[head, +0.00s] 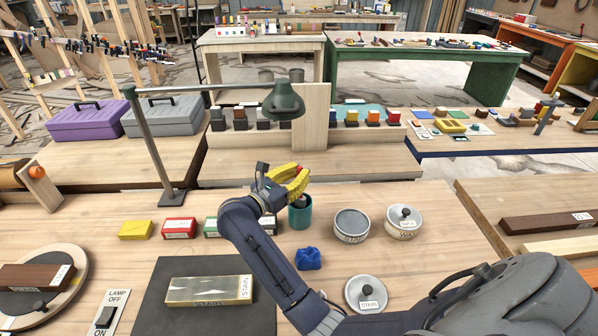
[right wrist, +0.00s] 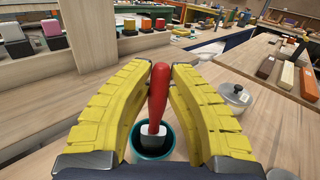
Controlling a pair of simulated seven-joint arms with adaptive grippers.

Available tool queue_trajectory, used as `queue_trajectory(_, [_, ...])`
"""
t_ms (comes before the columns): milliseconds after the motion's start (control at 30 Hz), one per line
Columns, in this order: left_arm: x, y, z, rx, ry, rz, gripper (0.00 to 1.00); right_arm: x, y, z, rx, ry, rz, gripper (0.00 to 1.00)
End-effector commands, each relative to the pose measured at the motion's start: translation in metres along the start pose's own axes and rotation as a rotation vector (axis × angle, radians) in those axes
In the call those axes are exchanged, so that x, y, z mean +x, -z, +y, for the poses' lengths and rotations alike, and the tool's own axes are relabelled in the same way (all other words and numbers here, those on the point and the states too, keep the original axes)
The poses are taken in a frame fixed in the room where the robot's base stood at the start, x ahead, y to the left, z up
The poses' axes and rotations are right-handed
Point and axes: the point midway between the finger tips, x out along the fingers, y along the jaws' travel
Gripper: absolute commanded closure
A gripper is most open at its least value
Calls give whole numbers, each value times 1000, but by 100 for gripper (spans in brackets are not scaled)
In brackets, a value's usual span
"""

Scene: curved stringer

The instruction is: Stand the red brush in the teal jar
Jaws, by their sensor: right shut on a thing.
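The teal jar (head: 300,217) stands upright on the wooden bench, just under my right gripper (head: 288,180) in the head view. In the right wrist view, the yellow fingers of my right gripper (right wrist: 158,72) are shut on the red brush (right wrist: 158,92). The brush's pale lower part overlaps the mouth of the teal jar (right wrist: 167,152). I cannot tell how deep its end sits in the jar. In the head view the fingers mostly hide the brush. My left gripper is not in view.
A grey open tin (head: 352,226) and a lidded pot (head: 403,222) stand right of the jar. A crumpled blue cloth (head: 308,258) lies in front. Green (head: 211,227), red and yellow boxes are to the left. A green lamp (head: 284,100) hangs above and behind the gripper.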

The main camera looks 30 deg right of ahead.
Motion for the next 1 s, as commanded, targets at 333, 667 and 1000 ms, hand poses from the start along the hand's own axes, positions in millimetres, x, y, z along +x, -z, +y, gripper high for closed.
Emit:
queue_trajectory(333, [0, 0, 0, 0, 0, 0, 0, 0, 0, 0, 0, 0, 0, 100])
queue_trajectory(667, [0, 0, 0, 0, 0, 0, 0, 0, 0, 0, 0, 0, 0, 59])
queue_trajectory(1000, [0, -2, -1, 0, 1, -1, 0, 0, -19, 0, 5, -1, 1, 59])
